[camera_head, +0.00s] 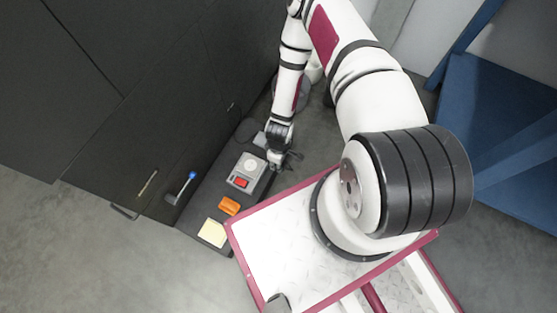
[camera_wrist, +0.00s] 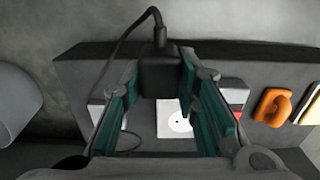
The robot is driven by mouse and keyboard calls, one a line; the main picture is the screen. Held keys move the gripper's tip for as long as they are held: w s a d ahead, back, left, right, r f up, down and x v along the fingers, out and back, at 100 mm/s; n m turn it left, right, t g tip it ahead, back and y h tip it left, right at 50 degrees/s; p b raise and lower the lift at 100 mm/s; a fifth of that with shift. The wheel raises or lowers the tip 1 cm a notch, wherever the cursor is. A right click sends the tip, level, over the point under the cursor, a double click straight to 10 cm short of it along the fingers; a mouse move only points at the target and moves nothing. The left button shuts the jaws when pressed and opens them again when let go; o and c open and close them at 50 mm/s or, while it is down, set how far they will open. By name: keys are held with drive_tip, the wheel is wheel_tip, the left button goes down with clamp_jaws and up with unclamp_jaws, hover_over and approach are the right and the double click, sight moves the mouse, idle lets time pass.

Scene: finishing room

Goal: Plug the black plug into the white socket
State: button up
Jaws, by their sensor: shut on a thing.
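My gripper (camera_wrist: 160,82) is shut on the black plug (camera_wrist: 160,72), which sits between the teal finger pads. The plug's black cord rises from its top and loops to the left. The white socket (camera_wrist: 174,122) is a pale plate with a round face; in the wrist view it shows between the fingers, below the plug in the picture, partly hidden. The plug looks apart from it. In the head view the socket (camera_head: 251,163) lies on the dark bench top, and my gripper (camera_head: 277,158) is just to its right. The plug is hard to make out there.
A red switch (camera_head: 241,182) is beside the socket. An orange object (camera_head: 229,206) and a pale yellow block (camera_head: 212,232) lie further along the bench top (camera_head: 200,210). A blue-tipped lever (camera_head: 188,181) is on the dark cabinet at left. A blue frame (camera_head: 490,120) stands at right.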

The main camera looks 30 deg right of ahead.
clamp_jaws()
wheel_tip(320, 180, up, 4)
drive_tip(key=f, duration=0.1)
hover_over(249, 165)
drive_tip(key=shift+d+r, duration=0.15)
drive_tip(key=shift+r, duration=0.1)
idle(0.9)
drive_tip(key=shift+f, duration=0.1)
idle(0.4)
drive_tip(key=shift+f+b, duration=1.85)
drive_tip(key=shift+f, duration=0.45)
drive_tip(key=shift+f+b, duration=0.35)
drive_tip(key=shift+b, duration=0.05)
